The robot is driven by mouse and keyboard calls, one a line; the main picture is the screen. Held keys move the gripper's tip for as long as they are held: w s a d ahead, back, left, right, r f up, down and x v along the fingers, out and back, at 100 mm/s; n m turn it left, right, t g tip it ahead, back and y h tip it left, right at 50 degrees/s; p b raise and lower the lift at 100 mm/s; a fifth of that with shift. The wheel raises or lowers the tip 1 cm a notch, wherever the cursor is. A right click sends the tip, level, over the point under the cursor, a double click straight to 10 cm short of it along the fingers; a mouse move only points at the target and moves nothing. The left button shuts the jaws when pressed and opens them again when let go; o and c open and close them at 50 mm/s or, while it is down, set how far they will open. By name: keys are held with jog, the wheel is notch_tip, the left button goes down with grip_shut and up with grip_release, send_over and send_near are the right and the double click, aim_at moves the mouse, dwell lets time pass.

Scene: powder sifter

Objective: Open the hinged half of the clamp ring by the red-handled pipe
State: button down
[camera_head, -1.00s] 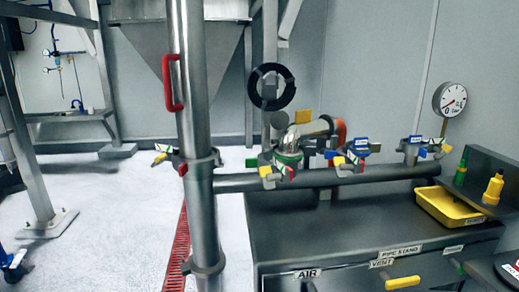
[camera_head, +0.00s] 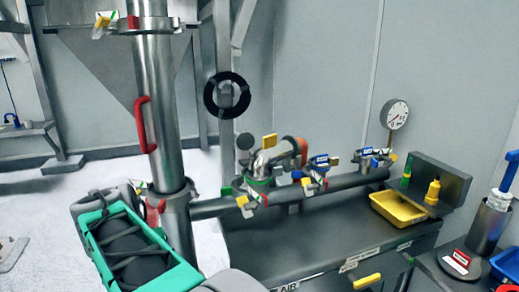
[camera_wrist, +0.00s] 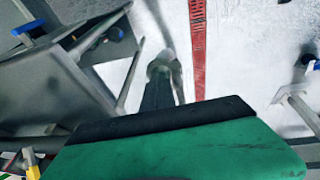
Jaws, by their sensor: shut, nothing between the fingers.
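The red-handled pipe (camera_head: 168,150) stands upright at the left in the head view, with its red handle (camera_head: 146,125) on its left side. A lower clamp ring (camera_head: 180,190) goes around the pipe near the side pipe's height; my arm partly hides its red-tipped part (camera_head: 153,211), and I cannot tell whether its hinged half is open. An upper clamp ring (camera_head: 150,27) with red and yellow tips is around the pipe near the top edge. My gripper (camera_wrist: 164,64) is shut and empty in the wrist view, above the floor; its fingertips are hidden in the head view.
My green and black arm part is in front of the lower pipe. A horizontal pipe (camera_head: 335,183) with several colored clamps runs right over a dark bench (camera_head: 300,235). A yellow tray (camera_head: 398,208) and a gauge (camera_head: 397,114) are at the right. Metal frame legs stand behind.

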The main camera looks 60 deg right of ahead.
jog(key=s+d+r+m+g+p, duration=0.15)
jog(key=d+r+m+p, duration=0.25)
jog(key=d+r, duration=0.4)
jog(key=s+d+r+m+g+p, duration=0.1)
jog(key=s+d+r+m+p, duration=0.25)
jog(key=d+r, duration=0.5)
notch_tip(320, 180, up, 8)
jog(key=f+m+p, duration=0.1)
jog(key=m+p, duration=0.6)
jog(key=m, duration=0.1)
send_over(241, 193)
jog(key=s+d, duration=0.2)
jog(key=s, duration=0.2)
notch_tip(241, 193, down, 9)
jog(key=a+b, duration=0.1)
jog(key=b, duration=0.3)
jog(key=shift+w+g, duration=0.25)
jog(key=shift+g, duration=0.2)
